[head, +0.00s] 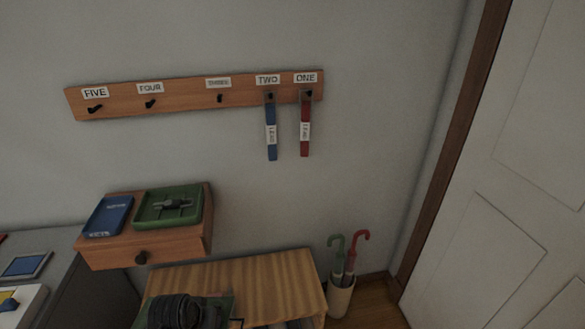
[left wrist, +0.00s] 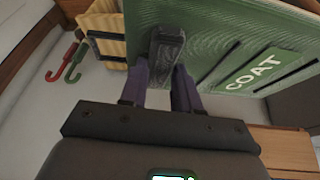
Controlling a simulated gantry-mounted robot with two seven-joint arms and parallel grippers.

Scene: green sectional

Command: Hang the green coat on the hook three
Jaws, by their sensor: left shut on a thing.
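The green coat (left wrist: 225,35) is a flat green panel with a white-lettered COAT label, filling the upper right of the left wrist view. My left gripper (left wrist: 165,60) is shut on a dark tab at the coat's face. In the head view a green edge of the coat (head: 228,309) shows at the bottom, mostly hidden by my dark wrist. Hook three (head: 220,98) is a small dark peg under the THREE label, in the middle of the wooden rail (head: 185,97), and is bare. The coat is below the rail and apart from it. My right gripper is not in view.
Blue (head: 271,140) and red (head: 305,135) leads hang from hooks two and one. Hooks four (head: 150,104) and five (head: 95,109) are bare. A drawer shelf (head: 160,248) with blue and green trays, a wooden bench (head: 270,278) and an umbrella holder (head: 340,297) stand below.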

